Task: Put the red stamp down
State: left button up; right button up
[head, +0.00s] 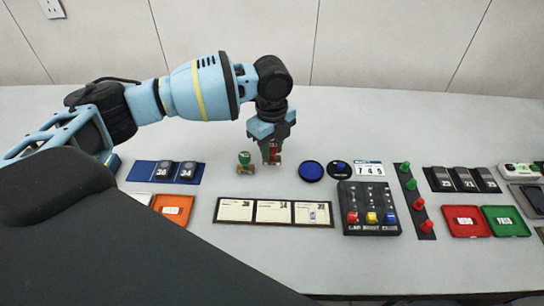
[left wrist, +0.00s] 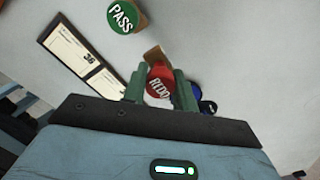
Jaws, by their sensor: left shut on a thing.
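My left gripper (head: 271,149) points down over the table, shut on the red stamp (head: 275,157). In the left wrist view the red stamp's round top (left wrist: 159,82), lettered REDO, sits between the two green fingers of my left gripper (left wrist: 160,88). Its wooden base shows partly; I cannot tell whether it touches the table. The green stamp (head: 245,156) stands on the table just left of it, and its top, lettered PASS, shows in the left wrist view (left wrist: 124,16). My right gripper is not in view.
A row of cards (head: 274,212) lies in front. The table behind is clear.

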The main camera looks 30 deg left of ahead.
aim_at(272, 159)
pick_arm(q)
jog(key=shift+s+f, duration=0.1)
jog(key=shift+f, duration=1.7)
jog(key=shift+f, duration=0.1)
jog(key=o, duration=0.8)
notch_tip(272, 159, up, 12)
jog(key=shift+r+p, duration=0.15)
jog(key=shift+p, duration=0.2)
